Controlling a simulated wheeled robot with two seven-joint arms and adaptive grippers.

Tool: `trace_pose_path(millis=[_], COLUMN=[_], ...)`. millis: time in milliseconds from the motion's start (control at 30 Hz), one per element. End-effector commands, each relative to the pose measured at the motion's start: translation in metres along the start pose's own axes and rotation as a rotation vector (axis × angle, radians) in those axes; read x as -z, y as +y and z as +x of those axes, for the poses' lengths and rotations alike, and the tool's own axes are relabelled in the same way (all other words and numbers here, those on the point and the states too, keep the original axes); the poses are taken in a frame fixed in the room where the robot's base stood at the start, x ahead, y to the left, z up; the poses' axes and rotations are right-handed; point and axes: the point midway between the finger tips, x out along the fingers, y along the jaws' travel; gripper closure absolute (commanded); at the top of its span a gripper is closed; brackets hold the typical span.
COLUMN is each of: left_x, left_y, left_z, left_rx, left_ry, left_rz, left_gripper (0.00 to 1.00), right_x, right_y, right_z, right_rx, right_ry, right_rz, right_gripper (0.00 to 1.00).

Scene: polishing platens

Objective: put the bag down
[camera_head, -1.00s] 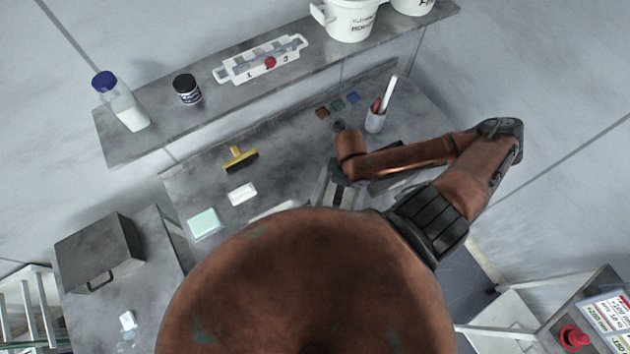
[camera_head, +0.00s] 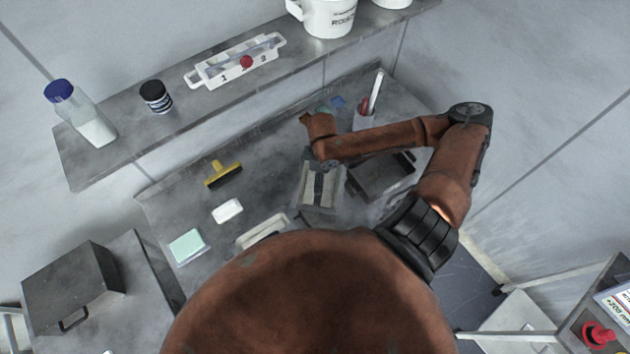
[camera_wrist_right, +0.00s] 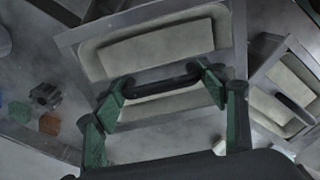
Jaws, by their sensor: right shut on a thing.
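No soft bag shows. My right gripper (camera_wrist_right: 165,98) has green-padded fingers and is shut on the dark bar handle (camera_wrist_right: 160,83) of a grey, rectangular open piece with a pale inside (camera_wrist_right: 158,50). In the head view this grey piece (camera_head: 309,199) is over the worktop, below my right wrist, with a dark strip along its middle. I cannot tell whether it touches the surface. The right fingertips are hidden in the head view. A similar pale piece with a dark handle (camera_wrist_right: 297,107) is beside it in the wrist view. My left gripper is not in view.
A dark box (camera_head: 378,178) stands right of the held piece. A pen cup (camera_head: 364,120) is behind it. A yellow brush (camera_head: 222,175), a white block (camera_head: 227,211) and a pale green block (camera_head: 187,246) are left. A shelf (camera_head: 200,120) runs behind.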

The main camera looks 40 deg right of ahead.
Motion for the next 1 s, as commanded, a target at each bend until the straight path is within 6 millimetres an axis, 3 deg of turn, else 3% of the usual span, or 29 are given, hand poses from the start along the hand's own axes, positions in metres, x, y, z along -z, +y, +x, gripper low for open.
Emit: trace_pose_path(millis=[200,433,633,1000], left_x=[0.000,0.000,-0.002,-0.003], left_y=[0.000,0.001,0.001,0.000], left_z=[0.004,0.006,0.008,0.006], left_rx=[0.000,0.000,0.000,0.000], left_ry=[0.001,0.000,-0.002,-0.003], left_rz=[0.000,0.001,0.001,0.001], left_gripper=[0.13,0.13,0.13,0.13], right_x=[0.016,0.022,0.021,0.021], right_y=[0.019,0.027,0.026,0.026], right_z=[0.031,0.043,0.071,0.075], right_rx=[0.001,0.001,0.002,0.001], right_ry=[0.001,0.000,-0.002,0.000], right_rz=[0.001,0.000,0.000,-0.001], right_gripper=[0.85,0.85,0.85,0.85])
